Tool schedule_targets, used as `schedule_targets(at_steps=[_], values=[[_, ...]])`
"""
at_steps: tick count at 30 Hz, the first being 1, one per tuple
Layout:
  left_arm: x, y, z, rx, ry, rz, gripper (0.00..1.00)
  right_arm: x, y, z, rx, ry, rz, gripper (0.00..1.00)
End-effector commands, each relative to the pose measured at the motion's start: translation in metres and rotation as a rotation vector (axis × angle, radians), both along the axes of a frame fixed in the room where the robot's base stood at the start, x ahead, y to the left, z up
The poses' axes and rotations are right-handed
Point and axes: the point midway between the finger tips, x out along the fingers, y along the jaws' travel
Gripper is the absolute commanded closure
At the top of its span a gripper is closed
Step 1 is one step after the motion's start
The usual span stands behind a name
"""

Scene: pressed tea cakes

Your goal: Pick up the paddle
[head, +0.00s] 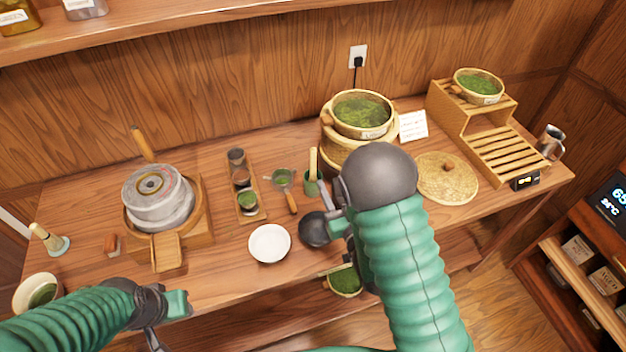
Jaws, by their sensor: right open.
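A flat, pale wooden piece that looks like the paddle (313,160) stands upright in a small green cup (311,187), right of the middle of the table. My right gripper (325,196) is open, just right of the cup and close to it; whether it touches cannot be told. My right arm hides part of the gripper and the table behind it. My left gripper (172,316) is at the lower left, over the table's front edge and far from the paddle. Its jaws are not clear.
A white bowl (269,243) and a wooden-handled strainer (283,178) lie left of the cup. A stone mill (158,197) stands at left. Steamer baskets (343,150), a woven lid (462,180) and a stepped wooden rack (480,140) stand at right.

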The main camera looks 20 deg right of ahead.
Motion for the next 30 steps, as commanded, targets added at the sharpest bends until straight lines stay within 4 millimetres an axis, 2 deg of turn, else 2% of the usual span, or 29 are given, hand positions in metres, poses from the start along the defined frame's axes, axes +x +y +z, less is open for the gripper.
schedule_targets(at_steps=[1, 6, 7, 9, 15, 21, 27, 30], values=[[0.0, -0.001, -0.022, 0.0, 0.001, -0.001, 0.64, 0.006, 0.002, -0.009, -0.001, -0.009, 0.001, 0.58], [0.0, -0.001, -0.062, 0.0, 0.001, -0.001, 0.64, 0.023, 0.013, -0.007, -0.01, -0.011, 0.002, 0.58], [-0.001, -0.001, -0.052, 0.0, 0.003, -0.001, 0.64, 0.03, 0.015, 0.002, -0.012, -0.007, 0.003, 0.58], [-0.001, -0.001, -0.041, 0.0, 0.001, -0.001, 0.64, 0.05, 0.02, 0.006, -0.016, -0.005, 0.004, 0.58], [0.0, 0.0, -0.035, 0.0, 0.001, 0.0, 0.64, 0.097, 0.019, 0.004, -0.015, -0.001, 0.002, 0.58], [0.0, 0.0, -0.031, 0.0, 0.001, 0.0, 0.64, 0.119, 0.013, 0.004, -0.009, -0.002, 0.001, 0.58], [0.0, -0.001, -0.023, 0.0, 0.001, -0.001, 0.64, 0.155, 0.019, 0.003, -0.011, -0.001, 0.002, 0.58], [0.0, -0.001, -0.023, 0.0, 0.001, -0.001, 0.64, 0.162, 0.021, 0.003, -0.012, -0.001, 0.002, 0.58]])
